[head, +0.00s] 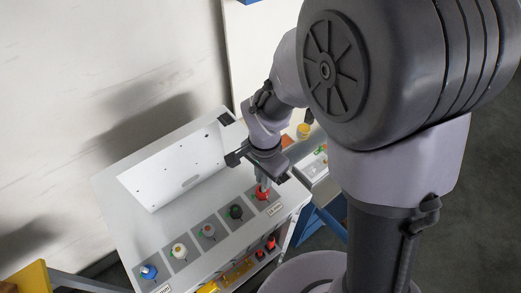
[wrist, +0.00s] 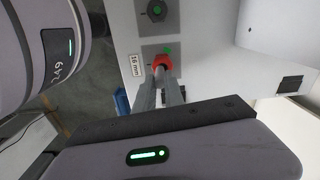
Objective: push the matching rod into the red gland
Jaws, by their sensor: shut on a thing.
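The red gland (wrist: 162,62) is on a grey square plate beside a "16 mm" label in the wrist view. In the head view the red gland (head: 262,192) is at the right end of the row on the white panel. My gripper (wrist: 161,78) points straight at it, with its fingertips right at the gland. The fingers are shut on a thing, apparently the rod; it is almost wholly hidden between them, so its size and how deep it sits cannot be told. In the head view my gripper (head: 264,180) is directly above the red gland.
A black gland (head: 236,212) is the nearest neighbour, with more glands and a blue one (head: 148,271) farther left. A tilted white board (head: 172,168) stands behind the row. Red and yellow items lie on a shelf below. A side tray (head: 318,160) is at the right.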

